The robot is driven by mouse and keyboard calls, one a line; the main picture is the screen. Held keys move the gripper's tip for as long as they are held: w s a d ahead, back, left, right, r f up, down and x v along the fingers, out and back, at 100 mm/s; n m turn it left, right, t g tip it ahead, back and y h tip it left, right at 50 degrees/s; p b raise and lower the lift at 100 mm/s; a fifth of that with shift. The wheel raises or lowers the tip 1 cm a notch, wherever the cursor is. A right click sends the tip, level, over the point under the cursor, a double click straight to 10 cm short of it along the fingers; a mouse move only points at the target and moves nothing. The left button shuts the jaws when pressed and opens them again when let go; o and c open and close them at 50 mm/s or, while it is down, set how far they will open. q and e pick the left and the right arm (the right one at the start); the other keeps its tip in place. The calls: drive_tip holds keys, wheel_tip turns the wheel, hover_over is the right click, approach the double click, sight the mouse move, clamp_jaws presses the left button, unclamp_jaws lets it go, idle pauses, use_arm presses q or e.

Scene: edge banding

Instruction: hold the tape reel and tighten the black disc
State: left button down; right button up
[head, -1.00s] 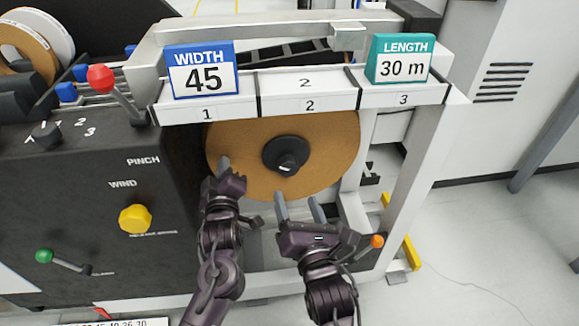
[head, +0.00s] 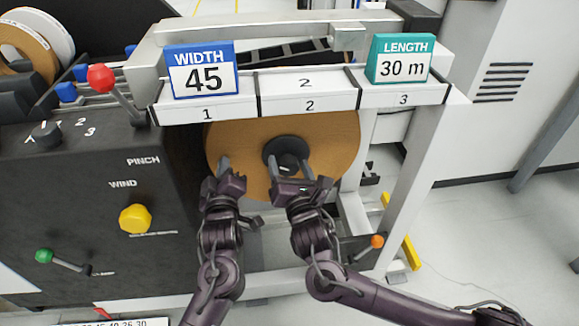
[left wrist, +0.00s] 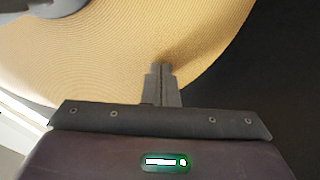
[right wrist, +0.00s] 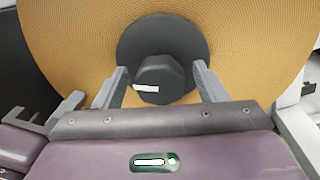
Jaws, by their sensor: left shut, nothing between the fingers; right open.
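The tan tape reel (head: 335,138) stands upright on the machine below the numbered shelf, with the black disc (head: 285,148) at its centre. My left gripper (head: 223,163) is shut and empty, its fingertips at the reel's lower left face. In the left wrist view the shut fingers (left wrist: 162,70) meet the tan face, with a small shadow at the tips; I cannot tell how firmly they touch. My right gripper (head: 289,165) is open in front of the disc. In the right wrist view its fingers (right wrist: 160,82) stand on either side of the disc's dark knob (right wrist: 160,75), apart from it.
The dark control panel (head: 70,210) with a yellow knob (head: 135,218) and a green-tipped lever (head: 45,256) is at the left. A red-ball lever (head: 101,77) rises beside the shelf (head: 307,102). An orange-tipped lever (head: 376,241) sits at the lower right.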

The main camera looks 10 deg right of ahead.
drive_tip(key=shift+w, duration=0.1)
drive_tip(key=c, duration=1)
drive_tip(key=shift+o, duration=0.2)
drive_tip(key=m, duration=0.5)
drive_tip(key=shift+m, duration=0.4)
drive_tip(key=m, duration=0.6)
drive_tip(key=shift+a+t, duration=0.1)
drive_tip(key=shift+t, duration=0.3)
drive_tip(key=shift+m, duration=0.4)
drive_tip(key=o, duration=0.8)
drive_tip(key=shift+o, duration=0.8)
drive_tip(key=shift+f+h, duration=0.1)
drive_tip(key=shift+h, duration=0.2)
